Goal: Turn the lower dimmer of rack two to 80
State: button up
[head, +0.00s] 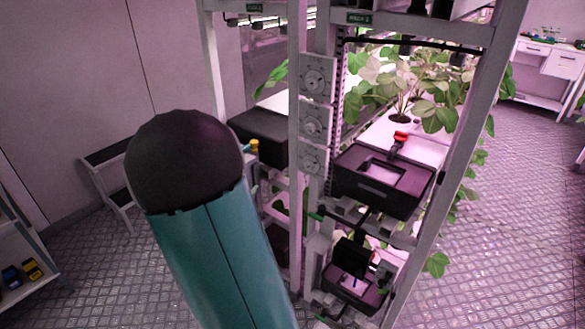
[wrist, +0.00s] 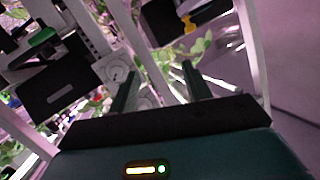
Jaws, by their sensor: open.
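A column of three grey dial plates runs down the post of the rack in the head view: an upper dial (head: 313,82), a middle dial (head: 313,125) and a lowest dial (head: 313,162). Their pointer settings are too small to read. A small green label (head: 360,18) sits on the rack's top beam. In the wrist view, my gripper (wrist: 159,72) is open and empty, its two fingers apart. One round dial (wrist: 113,72) shows just left of the left finger, and a paler dial (wrist: 146,102) shows partly between the fingers. My gripper is hidden in the head view.
A black box (head: 384,184) with a red valve (head: 400,137) juts out right of the dials. Another black box (head: 262,136) with a yellow valve (head: 254,146) is on the left. A step stool (head: 110,155) stands left. Floor at right is clear.

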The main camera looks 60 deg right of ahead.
aim_at(307, 167)
jog(key=s+d+f+m+g+h, duration=0.2)
jog(key=s+d+m+g, duration=0.15)
jog(key=s+g, duration=0.4)
jog(key=shift+n+t, duration=0.45)
jog(key=shift+t, duration=0.4)
jog(key=s+d, duration=0.1)
jog(key=d, duration=0.3)
jog(key=s+d, duration=0.1)
jog(key=d, duration=0.4)
jog(key=s+d, duration=0.1)
jog(key=d, duration=0.4)
jog(key=shift+r, duration=0.15)
jog(key=shift+c, duration=0.2)
jog(key=c, duration=1)
jog(key=shift+o, duration=0.2)
